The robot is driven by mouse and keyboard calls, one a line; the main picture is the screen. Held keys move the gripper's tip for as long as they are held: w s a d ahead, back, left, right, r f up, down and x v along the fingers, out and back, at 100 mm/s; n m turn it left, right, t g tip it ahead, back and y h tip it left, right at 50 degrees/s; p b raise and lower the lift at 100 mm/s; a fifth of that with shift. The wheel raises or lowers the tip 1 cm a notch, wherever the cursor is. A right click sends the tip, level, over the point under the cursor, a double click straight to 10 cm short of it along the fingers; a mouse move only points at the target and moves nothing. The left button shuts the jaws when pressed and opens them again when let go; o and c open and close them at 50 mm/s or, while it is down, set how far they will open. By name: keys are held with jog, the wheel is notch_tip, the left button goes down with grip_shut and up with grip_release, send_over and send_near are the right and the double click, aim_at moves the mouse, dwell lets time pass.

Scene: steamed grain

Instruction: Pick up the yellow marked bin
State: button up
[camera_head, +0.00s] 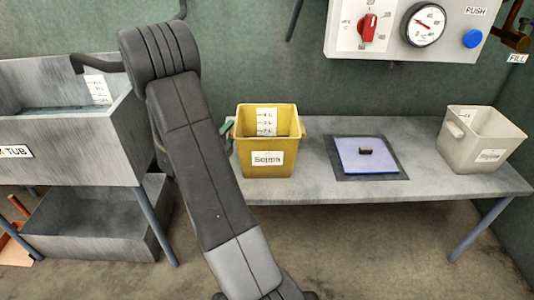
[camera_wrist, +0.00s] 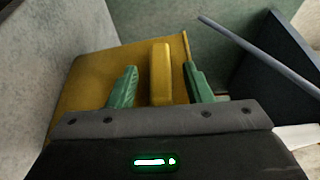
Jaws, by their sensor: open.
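The yellow bin (camera_head: 265,160) stands upright on the grey bench, with a white label reading "Sajina" and a level scale inside. My gripper (camera_head: 226,132) is at the bin's left side, mostly hidden behind my arm, with only a bit of green finger showing. In the wrist view the yellow bin (camera_wrist: 88,75) fills the middle. My open gripper (camera_wrist: 160,80) has its green fingers on either side of the bin's yellow handle (camera_wrist: 161,72), with a gap visible on both sides.
A blue lid or plate with a dark knob (camera_head: 366,154) lies right of the bin. A pale labelled bin (camera_head: 482,140) stands at the bench's right end. A grey tub (camera_head: 70,135) is at left. A control panel (camera_head: 410,30) hangs on the wall above the bench (camera_head: 420,180).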

jog(key=shift+w+d, duration=0.2)
jog(key=shift+w, duration=0.2)
jog(key=shift+c, duration=0.3)
grip_shut()
dwell(0.8)
jog(key=shift+r, duration=0.15)
